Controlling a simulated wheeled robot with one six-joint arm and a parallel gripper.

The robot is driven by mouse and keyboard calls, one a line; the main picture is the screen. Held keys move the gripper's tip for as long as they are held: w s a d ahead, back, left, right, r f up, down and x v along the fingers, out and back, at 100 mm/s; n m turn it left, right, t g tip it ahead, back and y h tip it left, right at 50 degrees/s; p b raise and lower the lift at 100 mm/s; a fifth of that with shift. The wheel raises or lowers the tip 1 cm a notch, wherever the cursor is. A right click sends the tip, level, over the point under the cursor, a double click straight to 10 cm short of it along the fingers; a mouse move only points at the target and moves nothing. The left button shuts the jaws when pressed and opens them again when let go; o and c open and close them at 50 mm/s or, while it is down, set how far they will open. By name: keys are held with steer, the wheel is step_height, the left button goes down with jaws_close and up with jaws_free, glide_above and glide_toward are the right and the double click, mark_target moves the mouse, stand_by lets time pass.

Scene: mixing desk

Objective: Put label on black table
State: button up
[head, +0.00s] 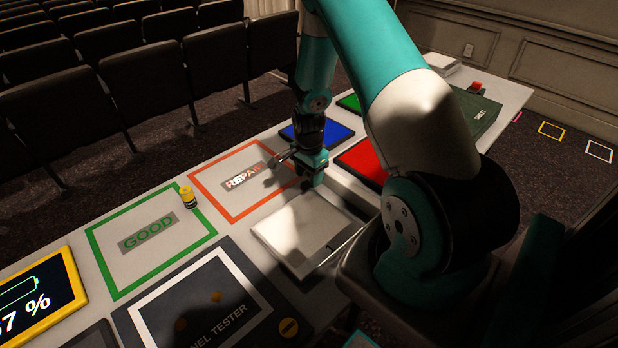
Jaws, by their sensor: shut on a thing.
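My gripper (317,181) hangs from the teal and white arm in the head view. It is above the far edge of a white tray (270,238), near the REPAIR square. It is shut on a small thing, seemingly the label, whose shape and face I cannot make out. The only black work surface I can make out on the desk is the dark panel tester board (168,335) with a white outline, at the front left. It lies to the left of the white tray, apart from my gripper.
The orange-framed REPAIR square (228,202) and green-framed GOOD square (123,268) lie on the desk. A small yellow cylinder (188,198) stands between them. Blue (335,133) and red (357,160) panels lie beyond my gripper. A dark green box (485,112) is at the far right.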

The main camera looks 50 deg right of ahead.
mark_target(309, 176)
step_height(309, 176, up, 19)
steer(key=shift+f+b, duration=0.15)
steer(key=shift+b, duration=0.3)
